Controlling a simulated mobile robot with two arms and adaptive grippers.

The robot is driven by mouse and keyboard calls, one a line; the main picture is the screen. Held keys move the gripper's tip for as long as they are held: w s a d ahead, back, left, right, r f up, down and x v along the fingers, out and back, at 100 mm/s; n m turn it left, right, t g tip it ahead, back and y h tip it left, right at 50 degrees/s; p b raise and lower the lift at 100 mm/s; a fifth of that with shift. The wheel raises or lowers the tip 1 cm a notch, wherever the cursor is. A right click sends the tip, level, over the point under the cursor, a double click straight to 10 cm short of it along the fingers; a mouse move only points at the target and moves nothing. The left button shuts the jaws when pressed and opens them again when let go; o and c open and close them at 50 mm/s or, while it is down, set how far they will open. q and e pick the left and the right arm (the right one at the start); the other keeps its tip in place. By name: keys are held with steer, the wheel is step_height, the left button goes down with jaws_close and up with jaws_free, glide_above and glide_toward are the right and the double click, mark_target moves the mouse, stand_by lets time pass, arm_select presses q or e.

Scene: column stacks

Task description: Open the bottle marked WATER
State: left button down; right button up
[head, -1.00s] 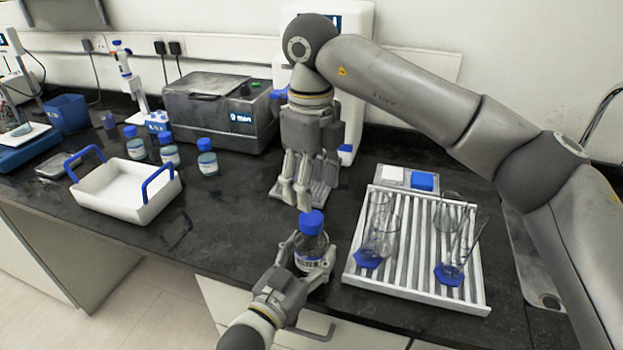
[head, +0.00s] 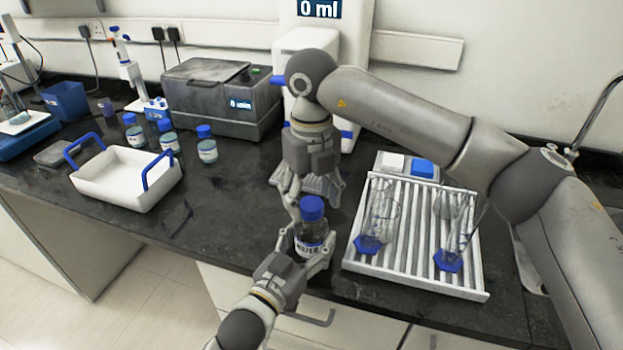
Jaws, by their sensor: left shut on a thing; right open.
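A clear bottle (head: 311,238) with a blue cap (head: 312,208) stands upright at the front of the bench; its label is too small to read surely. My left gripper (head: 312,260) is shut on the bottle's lower body, coming from the front left. My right gripper (head: 292,212) points down just to the left of the cap. It is open and empty, with its fingers close to the cap; I cannot tell whether they touch it. Several similar blue-capped bottles (head: 207,150) stand at the back left.
A white tray with blue handles (head: 125,180) stands at the left. A ribbed white rack (head: 415,262) with glassware stands right of the bottle. A grey machine (head: 220,100) and a white dispenser (head: 310,50) stand behind. The bench between tray and bottle is clear.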

steer(key=shift+f, duration=0.6)
steer(key=c, duration=1.1)
steer(key=n, duration=0.9)
steer(key=shift+n, duration=0.3)
steer(key=shift+r, duration=0.2)
steer(key=shift+r, duration=0.95)
